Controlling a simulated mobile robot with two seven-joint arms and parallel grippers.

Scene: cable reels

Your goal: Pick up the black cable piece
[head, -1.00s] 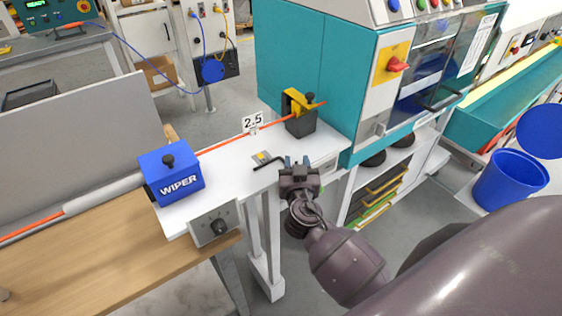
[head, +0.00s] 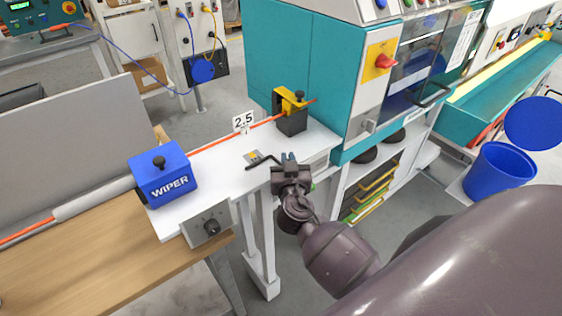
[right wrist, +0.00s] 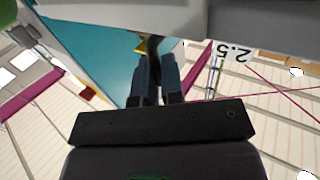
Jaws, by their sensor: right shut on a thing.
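The black cable piece (head: 262,162) is a short, bent black strip at the front edge of the white bench top, left of my right gripper. My right gripper (head: 288,158) is shut on its right end. In the right wrist view a dark piece (right wrist: 153,47) shows between the two fingers (right wrist: 157,72), partly hidden by them. I cannot tell whether the piece is clear of the bench top. My left gripper is not in view.
A blue wiper box (head: 163,175) stands left on the white bench (head: 218,172). A black and yellow clamp (head: 291,112) holds the orange cable (head: 225,137) behind the piece. A teal machine (head: 300,55) stands close behind right. A blue bin (head: 497,172) is at the right.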

